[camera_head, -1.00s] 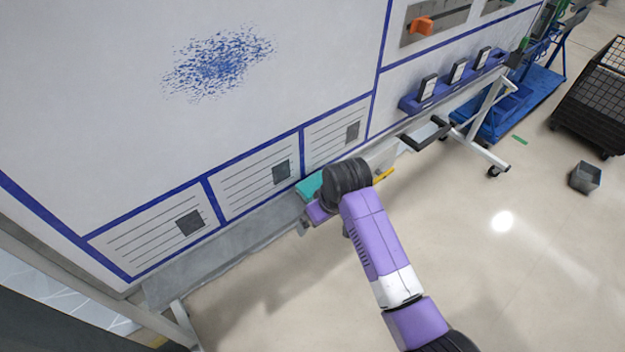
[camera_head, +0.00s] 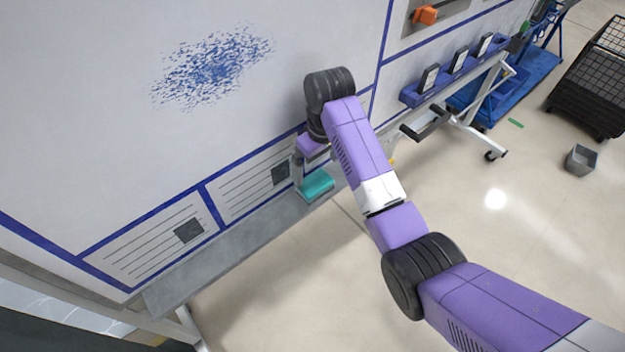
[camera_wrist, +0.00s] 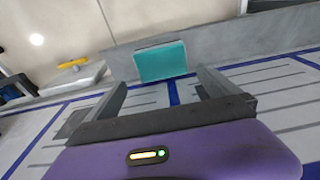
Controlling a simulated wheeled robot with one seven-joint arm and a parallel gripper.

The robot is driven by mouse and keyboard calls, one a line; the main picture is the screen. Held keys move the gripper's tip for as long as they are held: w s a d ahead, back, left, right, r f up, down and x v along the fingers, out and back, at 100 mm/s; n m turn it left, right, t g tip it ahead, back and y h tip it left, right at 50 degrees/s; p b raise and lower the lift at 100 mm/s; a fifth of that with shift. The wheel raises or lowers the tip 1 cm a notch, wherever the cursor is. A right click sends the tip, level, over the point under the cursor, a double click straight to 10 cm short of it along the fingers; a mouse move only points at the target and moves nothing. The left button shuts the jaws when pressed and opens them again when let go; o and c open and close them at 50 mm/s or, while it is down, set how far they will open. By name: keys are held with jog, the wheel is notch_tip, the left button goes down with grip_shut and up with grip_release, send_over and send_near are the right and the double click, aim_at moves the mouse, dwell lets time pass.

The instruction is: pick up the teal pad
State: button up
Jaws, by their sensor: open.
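The teal pad (camera_head: 316,186) sits at the grey ledge along the bottom of the whiteboard in the head view. It also shows in the wrist view (camera_wrist: 161,62), just beyond my fingertips and across the gap between them. My gripper (camera_wrist: 160,84) is open, its two grey fingers apart and nothing between them. In the head view my gripper (camera_head: 303,172) points down at the board face, just above and left of the pad, partly hidden by my wrist. I cannot tell whether a finger touches the pad.
The whiteboard (camera_head: 110,130) stands close behind my gripper. The grey ledge (camera_head: 225,250) runs along its lower edge. In the wrist view a pale tray with a yellow object (camera_wrist: 73,64) lies to the left.

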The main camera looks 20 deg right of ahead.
aim_at(315, 182)
jog(key=f, duration=0.5)
jog(key=f+p, duration=0.1)
jog(key=f, duration=0.1)
jog(key=shift+a+f, duration=0.15)
jog(key=shift+a, duration=0.1)
jog(key=c, duration=1.2)
jog(key=shift+s+d+r, duration=0.1)
jog(key=shift+r, duration=0.55)
notch_tip(315, 182, up, 6)
jog(key=shift+r+b, duration=0.1)
jog(key=shift+b, duration=0.6)
jog(key=s+d+p, duration=0.1)
jog(key=s+d, duration=0.2)
jog(key=s, duration=0.6)
jog(key=s+d+p, duration=0.2)
jog(key=s+d, duration=0.1)
jog(key=s, duration=0.6)
jog(key=shift+s+f, duration=0.2)
jog(key=shift+s, duration=0.15)
